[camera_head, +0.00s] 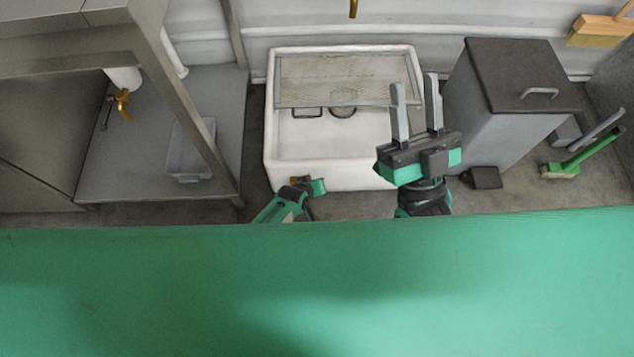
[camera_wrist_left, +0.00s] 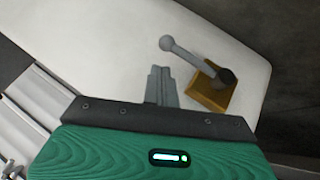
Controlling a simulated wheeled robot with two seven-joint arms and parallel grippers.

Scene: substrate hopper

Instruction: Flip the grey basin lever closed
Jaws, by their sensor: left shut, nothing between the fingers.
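The white basin (camera_head: 345,175) stands on the floor in the middle of the head view. In the left wrist view, a grey lever (camera_wrist_left: 190,57) with a ball end sticks out from a brass block (camera_wrist_left: 209,92) on the basin's white wall. My left gripper (camera_wrist_left: 161,72) is shut and empty. Its fingertips are beside the lever, below its ball end; I cannot tell whether they touch. In the head view the left gripper is low at the basin's front and the lever is hidden. My right gripper (camera_head: 415,88) is open and empty, over the basin's right side.
A wire mesh rack (camera_head: 345,75) covers the basin's back part. A grey bin (camera_head: 490,125) with a dark lid stands to the right, with a green-handled brush (camera_head: 590,150) beyond it. A steel table frame with a grey tub (camera_head: 188,155) on its shelf stands left.

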